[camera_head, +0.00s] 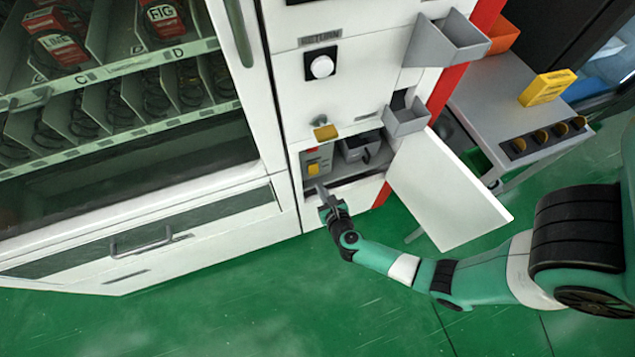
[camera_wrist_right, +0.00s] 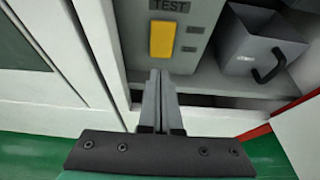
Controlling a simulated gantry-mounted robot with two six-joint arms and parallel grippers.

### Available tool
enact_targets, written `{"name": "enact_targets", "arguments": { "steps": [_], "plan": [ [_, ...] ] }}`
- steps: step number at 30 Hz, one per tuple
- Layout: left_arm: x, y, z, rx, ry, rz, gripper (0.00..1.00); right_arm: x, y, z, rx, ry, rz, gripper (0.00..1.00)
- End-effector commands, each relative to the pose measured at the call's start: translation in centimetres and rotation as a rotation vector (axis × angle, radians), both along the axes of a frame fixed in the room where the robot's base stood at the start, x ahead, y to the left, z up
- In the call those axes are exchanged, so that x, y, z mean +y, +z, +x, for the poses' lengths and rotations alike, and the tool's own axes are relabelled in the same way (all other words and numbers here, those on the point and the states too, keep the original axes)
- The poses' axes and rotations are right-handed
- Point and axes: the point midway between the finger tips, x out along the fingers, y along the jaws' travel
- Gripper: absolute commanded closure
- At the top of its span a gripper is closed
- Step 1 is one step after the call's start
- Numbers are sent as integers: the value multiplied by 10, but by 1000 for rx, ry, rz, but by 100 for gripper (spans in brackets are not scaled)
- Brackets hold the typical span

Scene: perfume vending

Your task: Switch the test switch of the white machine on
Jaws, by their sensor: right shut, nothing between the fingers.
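The white machine (camera_head: 355,75) has a low compartment with its white door (camera_head: 445,195) swung open to the right. Inside, on the left, is a grey panel (camera_head: 315,160) with a small yellow test switch (camera_head: 313,169). In the right wrist view the yellow switch (camera_wrist_right: 162,39) sits under the label TEST (camera_wrist_right: 169,6). My right gripper (camera_head: 321,190) is shut and empty at the front of the compartment. In the right wrist view its fingertips (camera_wrist_right: 160,75) point at the panel just below the switch; whether they touch the panel I cannot tell. My left gripper is not in view.
A grey box with a black handle (camera_wrist_right: 255,50) stands right of the panel inside the compartment. Grey trays (camera_head: 447,42) jut out above the opening. A side table (camera_head: 510,90) with a yellow box (camera_head: 547,88) stands at the right. The green floor in front is clear.

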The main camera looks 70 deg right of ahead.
Motion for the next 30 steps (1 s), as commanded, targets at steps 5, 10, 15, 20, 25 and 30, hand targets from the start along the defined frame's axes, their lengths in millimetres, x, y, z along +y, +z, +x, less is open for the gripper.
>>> {"name": "enact_targets", "arguments": {
  "steps": [5, 10, 15, 20, 25, 30],
  "plan": [
    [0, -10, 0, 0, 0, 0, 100, -20, -4, 19, -1, -2, -1, 100],
    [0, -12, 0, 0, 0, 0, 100, -26, -4, 25, 1, 0, -1, 100],
    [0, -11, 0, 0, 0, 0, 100, -26, -3, 26, 0, 1, 0, 100],
    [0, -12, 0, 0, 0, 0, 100, -27, -4, 27, 1, 0, -1, 100],
    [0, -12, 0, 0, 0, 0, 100, -31, -7, 30, 1, 1, -1, 100],
    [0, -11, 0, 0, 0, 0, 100, -31, -6, 30, 1, 0, -1, 100]
  ]
}}
